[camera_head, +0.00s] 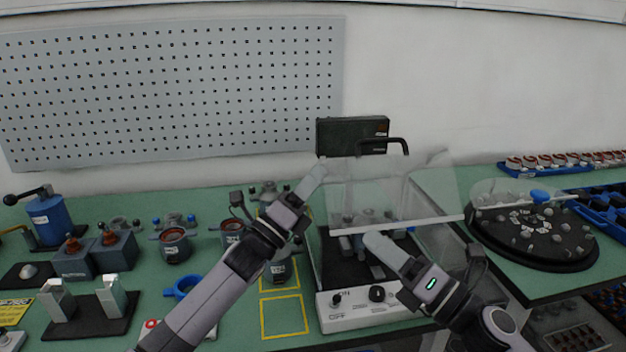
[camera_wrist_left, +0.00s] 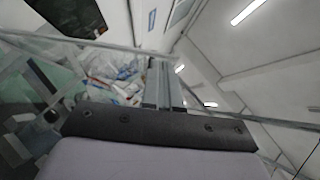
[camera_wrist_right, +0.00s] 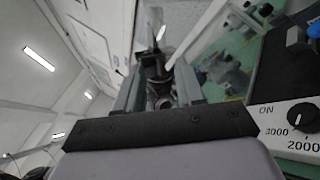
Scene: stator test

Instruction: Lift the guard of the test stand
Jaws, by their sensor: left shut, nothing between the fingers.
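The test stand (camera_head: 360,316) has a white front panel with knobs and a dark bed, at the middle of the table. Its clear guard (camera_head: 375,195) is tilted up, with its pale lower edge above the bed. My left gripper (camera_head: 313,180) is shut and empty at the guard's left side; its fingers lie close together in the left wrist view (camera_wrist_left: 162,85). My right gripper (camera_head: 378,243) is just below the guard's lower edge; I cannot tell whether they touch. In the right wrist view its fingers (camera_wrist_right: 158,90) are apart. The stand's panel (camera_wrist_right: 292,130) shows there at right.
A black box (camera_head: 350,130) stands behind the stand. A round dark tray (camera_head: 545,262) with a clear cover and blue bins (camera_head: 605,205) are at right. Motor parts, a blue press (camera_head: 50,220) and dark blocks (camera_head: 115,252) fill the left. A yellow-marked square (camera_head: 284,316) is bare.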

